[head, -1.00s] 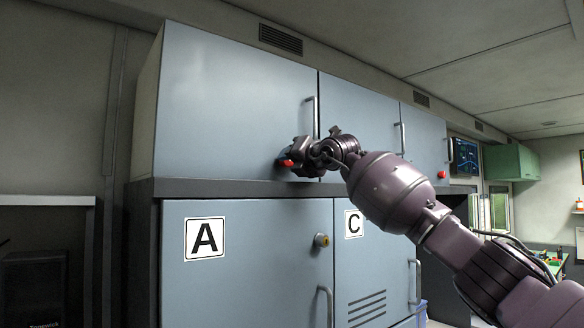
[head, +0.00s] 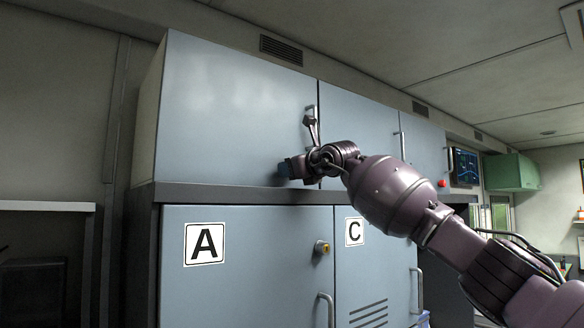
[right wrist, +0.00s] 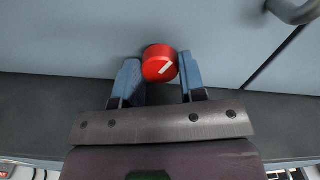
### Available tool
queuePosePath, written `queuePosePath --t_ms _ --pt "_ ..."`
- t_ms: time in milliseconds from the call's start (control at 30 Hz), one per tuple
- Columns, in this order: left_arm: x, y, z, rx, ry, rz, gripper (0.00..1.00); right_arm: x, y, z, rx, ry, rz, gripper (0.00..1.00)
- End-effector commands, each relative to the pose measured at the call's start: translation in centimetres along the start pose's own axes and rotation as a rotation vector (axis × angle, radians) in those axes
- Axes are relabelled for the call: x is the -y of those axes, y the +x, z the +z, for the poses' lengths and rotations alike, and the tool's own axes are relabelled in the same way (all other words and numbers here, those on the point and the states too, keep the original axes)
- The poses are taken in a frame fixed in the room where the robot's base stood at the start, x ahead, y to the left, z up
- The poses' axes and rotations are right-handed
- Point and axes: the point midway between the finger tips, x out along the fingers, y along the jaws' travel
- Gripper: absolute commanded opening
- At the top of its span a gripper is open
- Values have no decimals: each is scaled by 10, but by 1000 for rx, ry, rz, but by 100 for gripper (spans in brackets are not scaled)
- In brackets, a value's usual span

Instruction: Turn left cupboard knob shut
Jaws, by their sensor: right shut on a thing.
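The left upper cupboard door (head: 240,100) is light blue-grey and looks closed. Its red round knob (right wrist: 159,63) sits low on the door and shows a slanted white mark in the right wrist view. My right gripper (head: 290,168) is at the knob, with its blue fingers on either side of it; the gripper also shows in the right wrist view (right wrist: 159,72). It is shut on the knob. In the head view the knob is hidden behind the gripper. My left gripper is not in view.
The left door's handle (head: 312,108) is just above my right gripper. Closed lower doors marked A (head: 260,275) and C (head: 375,262) are below the dark ledge (head: 220,192). Another red knob (head: 441,183) is on the cupboards farther right.

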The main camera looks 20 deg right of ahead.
Motion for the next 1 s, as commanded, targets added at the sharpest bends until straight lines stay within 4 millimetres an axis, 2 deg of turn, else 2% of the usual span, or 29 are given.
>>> queuePosePath --t_ms 200,500,1000 --pt "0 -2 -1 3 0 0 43 0 0 1 0 -193 0 14" --pt "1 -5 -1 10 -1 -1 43 0 0 0 -1 -391 0 14" --pt "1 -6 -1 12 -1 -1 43 0 0 0 0 -496 0 14"
